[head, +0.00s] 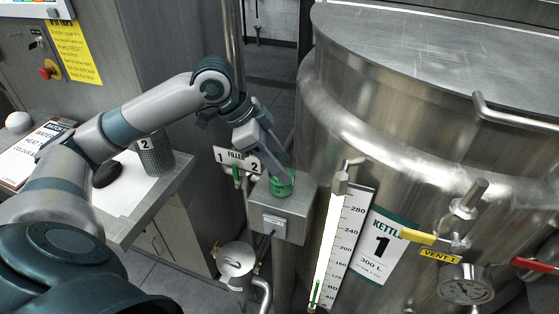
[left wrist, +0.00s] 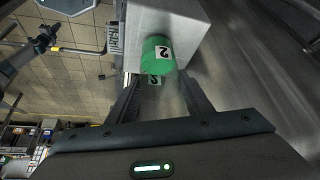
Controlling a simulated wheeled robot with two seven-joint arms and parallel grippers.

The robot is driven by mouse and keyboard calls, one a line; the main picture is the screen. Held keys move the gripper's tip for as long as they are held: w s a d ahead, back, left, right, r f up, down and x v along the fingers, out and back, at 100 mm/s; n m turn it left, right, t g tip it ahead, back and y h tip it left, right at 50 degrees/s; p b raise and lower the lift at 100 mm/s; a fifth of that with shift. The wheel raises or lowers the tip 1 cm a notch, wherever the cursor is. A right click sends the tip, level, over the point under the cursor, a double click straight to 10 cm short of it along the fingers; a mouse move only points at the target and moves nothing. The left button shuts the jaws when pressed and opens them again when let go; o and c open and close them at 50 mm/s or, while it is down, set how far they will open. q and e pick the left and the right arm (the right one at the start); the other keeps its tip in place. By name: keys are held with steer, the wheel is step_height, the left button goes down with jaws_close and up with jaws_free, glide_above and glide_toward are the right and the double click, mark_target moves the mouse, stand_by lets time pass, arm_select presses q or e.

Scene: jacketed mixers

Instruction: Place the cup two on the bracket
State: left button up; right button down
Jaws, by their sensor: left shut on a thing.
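A green cup (head: 281,183) marked 2 is between the fingers of my left gripper (head: 279,170), which is shut on it. In the left wrist view the cup (left wrist: 157,52) shows its 2 label beyond the fingertips. The cup is at the top of a grey metal box (head: 297,222) on a post; I cannot tell whether it touches the box. I cannot clearly tell which part is the bracket. My right gripper is not in view.
A large steel kettle (head: 400,130) stands close on the right, with a level scale (head: 345,240) and valve handles. At left, a side table (head: 135,230) holds a dark perforated cylinder (head: 155,157) marked 2 and a clipboard (head: 35,150). A steel pot (head: 237,262) sits low left of the box.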

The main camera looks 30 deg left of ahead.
arm_select(q)
steer(key=o, duration=1.6)
steer(key=shift+s+a+r, duration=0.15)
steer(key=shift+a+r, duration=0.1)
steer(key=shift+r, duration=0.15)
steer(key=b+v, duration=0.2)
steer(key=v, duration=0.9)
steer(key=shift+b, duration=0.3)
